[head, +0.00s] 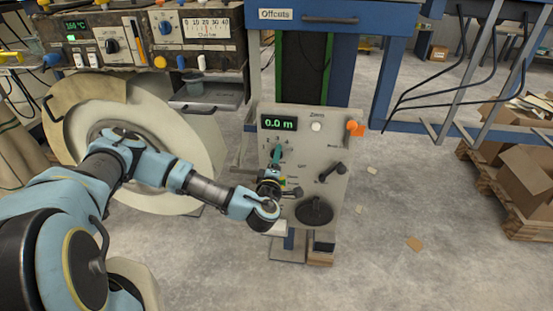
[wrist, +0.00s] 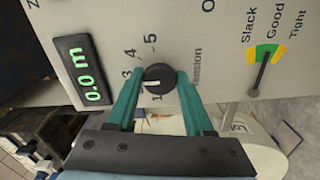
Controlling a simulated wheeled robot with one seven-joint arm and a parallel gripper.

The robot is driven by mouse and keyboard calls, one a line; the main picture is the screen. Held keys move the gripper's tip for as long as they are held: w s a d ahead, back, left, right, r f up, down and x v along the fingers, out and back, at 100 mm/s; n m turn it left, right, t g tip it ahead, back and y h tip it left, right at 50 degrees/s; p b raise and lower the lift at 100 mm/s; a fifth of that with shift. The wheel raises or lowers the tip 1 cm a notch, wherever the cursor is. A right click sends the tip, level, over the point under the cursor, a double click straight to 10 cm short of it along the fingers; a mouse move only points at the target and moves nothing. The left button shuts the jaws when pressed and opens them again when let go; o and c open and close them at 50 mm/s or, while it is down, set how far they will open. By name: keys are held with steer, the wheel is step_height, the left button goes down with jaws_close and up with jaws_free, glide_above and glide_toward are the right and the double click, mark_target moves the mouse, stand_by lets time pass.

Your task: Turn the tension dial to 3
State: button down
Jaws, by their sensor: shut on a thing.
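The tension dial (wrist: 160,77) is a round black knob on the grey panel (wrist: 215,50), ringed by printed numbers 1 to 5. Its white mark points left in the wrist view, towards the low numbers near 2; the exact number is hard to read, as a finger partly covers that side. My gripper (wrist: 160,84) has its teal fingers on both sides of the dial and is shut on it. In the head view my gripper (head: 277,156) is at the panel's left side and hides most of the dial.
A green display (head: 279,123) reads 0.0 m. A Slack/Good/Tight gauge (wrist: 264,55) is beside the dial. The panel also has a white button (head: 316,127), a black lever (head: 331,172) and a dark round wheel (head: 314,211). A large pale roll (head: 200,125) stands left.

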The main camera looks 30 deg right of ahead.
steer(key=shift+c, duration=1.6)
jaws_free()
steer(key=b+v, duration=0.1)
steer(key=v, duration=1)
steer(key=shift+w, duration=0.1)
